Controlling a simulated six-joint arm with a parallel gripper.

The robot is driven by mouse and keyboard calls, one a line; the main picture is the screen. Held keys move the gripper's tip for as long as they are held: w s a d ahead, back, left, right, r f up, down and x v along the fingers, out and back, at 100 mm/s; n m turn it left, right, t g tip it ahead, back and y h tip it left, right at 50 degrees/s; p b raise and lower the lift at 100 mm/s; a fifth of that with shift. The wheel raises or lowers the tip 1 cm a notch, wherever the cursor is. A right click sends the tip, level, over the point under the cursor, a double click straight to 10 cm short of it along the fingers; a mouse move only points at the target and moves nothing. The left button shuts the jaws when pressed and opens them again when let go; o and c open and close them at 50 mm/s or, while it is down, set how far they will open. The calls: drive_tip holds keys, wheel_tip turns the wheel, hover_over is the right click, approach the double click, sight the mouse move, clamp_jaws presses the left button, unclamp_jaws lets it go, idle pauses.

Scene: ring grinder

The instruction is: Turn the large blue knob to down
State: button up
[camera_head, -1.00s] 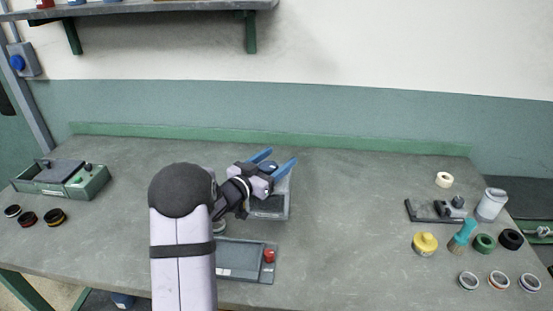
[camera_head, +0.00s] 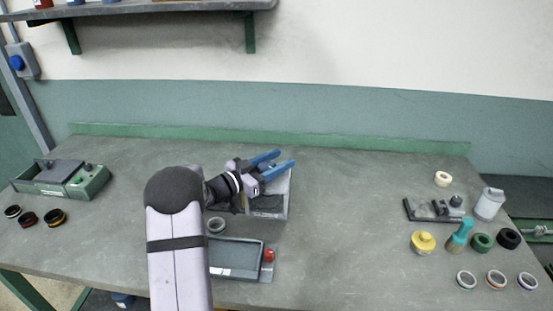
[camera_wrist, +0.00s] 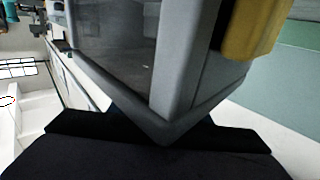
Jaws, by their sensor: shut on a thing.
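My gripper (camera_head: 286,158), with blue fingers, reaches over the top of a grey box-shaped machine (camera_head: 281,207) near the middle of the bench. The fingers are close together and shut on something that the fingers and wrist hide. I cannot make out a large blue knob at the machine. A round blue knob (camera_head: 17,62) shows on a grey wall box at the far left, well away from my gripper. The wrist view looks closely at a grey-framed box with a dark panel (camera_wrist: 112,40). A yellow part (camera_wrist: 250,25) shows at its upper right.
A grey tray (camera_head: 258,274) with a red knob (camera_head: 268,254) and a ring (camera_head: 216,225) lie in front of the machine. A green-grey case (camera_head: 90,182) stands left. Rings, a yellow-topped pot (camera_head: 423,242) and a white canister (camera_head: 489,204) stand right. The bench between is clear.

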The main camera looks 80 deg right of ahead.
sight(264, 166)
drive_tip(key=m+g+y, duration=0.2)
drive_tip(key=y, duration=0.1)
drive_tip(key=a+m+g+y, duration=0.1)
drive_tip(key=shift+s+m+y, duration=0.3)
drive_tip(key=shift+s, duration=0.05)
drive_tip(key=shift+s+a+m+g+y+b, duration=0.1)
drive_tip(key=shift+a+m+g+y+b, duration=0.2)
drive_tip(key=shift+m+g+y, duration=0.45)
drive_tip(key=shift+y, duration=0.25)
drive_tip(key=o, duration=1)
drive_tip(key=shift+o, duration=0.2)
drive_tip(key=shift+w+a, duration=0.1)
drive_tip(key=shift+w, duration=0.4)
drive_tip(key=shift+b+v, duration=1.1)
drive_tip(key=shift+v, duration=2.05)
